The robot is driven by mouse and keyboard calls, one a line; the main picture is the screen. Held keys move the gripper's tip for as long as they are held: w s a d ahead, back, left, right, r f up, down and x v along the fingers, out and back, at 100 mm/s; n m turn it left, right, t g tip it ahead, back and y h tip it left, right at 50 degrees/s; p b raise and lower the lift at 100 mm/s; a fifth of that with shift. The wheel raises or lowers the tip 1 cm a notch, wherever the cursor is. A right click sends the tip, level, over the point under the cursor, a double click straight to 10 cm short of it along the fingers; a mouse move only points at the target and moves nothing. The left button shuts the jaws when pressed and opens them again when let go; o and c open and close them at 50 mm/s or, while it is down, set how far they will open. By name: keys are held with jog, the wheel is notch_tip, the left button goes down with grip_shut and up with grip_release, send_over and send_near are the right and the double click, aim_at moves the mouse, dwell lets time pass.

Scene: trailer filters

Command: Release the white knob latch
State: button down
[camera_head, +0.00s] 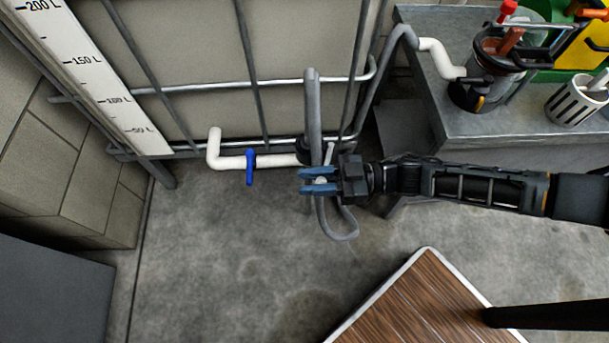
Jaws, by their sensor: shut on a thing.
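My gripper (308,182) reaches in from the right, with its two blue fingers pointing left. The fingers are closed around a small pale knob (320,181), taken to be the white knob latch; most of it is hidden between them. The knob is in front of a thick grey hose (313,105) at the lower edge of the caged tank. Where the knob joins the fitting behind is hidden by the gripper.
A white pipe (213,152) with a blue valve handle (250,166) runs left of my gripper. The caged tank (200,45) stands behind. A grey bench (510,122) holds a filter canister (482,85) and a slotted white cup (573,102). A wood-topped surface (420,305) is in front.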

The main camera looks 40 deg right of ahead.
jog(key=shift+s+d+n+g, duration=0.2)
jog(key=shift+s+n+g, duration=0.1)
jog(key=shift+g, duration=0.1)
jog(key=shift+y, duration=0.3)
jog(key=c, duration=0.9)
grip_release()
jog(key=shift+c, duration=0.2)
jog(key=shift+s, duration=0.1)
jog(key=v, duration=0.8)
